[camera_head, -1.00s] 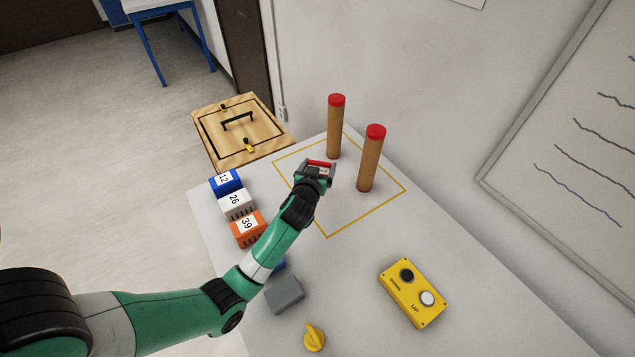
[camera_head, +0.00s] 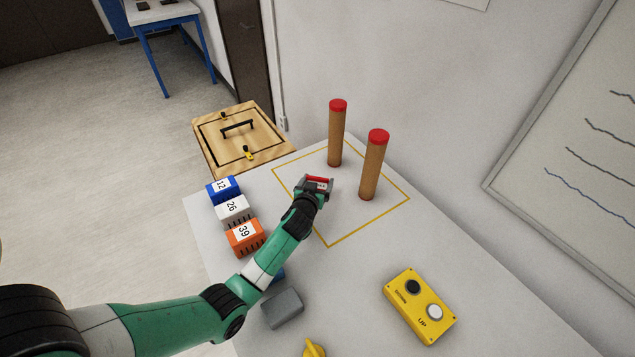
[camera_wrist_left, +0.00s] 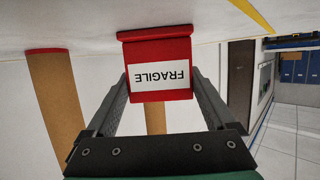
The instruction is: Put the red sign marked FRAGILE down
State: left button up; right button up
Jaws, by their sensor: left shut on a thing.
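The red sign (camera_wrist_left: 160,52) has a white label reading FRAGILE, upside down in the left wrist view. It also shows as a small red piece (camera_head: 318,179) in the head view. My left gripper (camera_head: 317,187) is shut on the sign, with one finger on each side of it (camera_wrist_left: 160,90). It is over the yellow-outlined area of the white table, left of two brown posts with red tops. The sign's wide red base is close to the white surface; I cannot tell whether it touches. My right gripper is not in view.
The brown posts (camera_head: 337,135) (camera_head: 373,168) stand upright inside the yellow outline (camera_head: 370,228). Numbered blue, white and orange blocks (camera_head: 245,237) line the table's left edge. A yellow button box (camera_head: 419,306) and grey block (camera_head: 282,308) are nearer. The outline's front part is clear.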

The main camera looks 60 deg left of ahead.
pick_arm(q)
jog(key=o, duration=1.2)
jog(key=shift+c, duration=0.2)
jog(key=shift+r, duration=0.1)
jog(key=shift+s+d+r+p, duration=0.1)
jog(key=shift+r+p, duration=0.05)
jog(key=shift+p, duration=0.3)
jog(key=p+v, duration=0.3)
jog(key=v, duration=0.8)
jog(key=shift+s+d, duration=0.2)
jog(key=shift+s, duration=0.05)
jog(key=shift+r, duration=0.15)
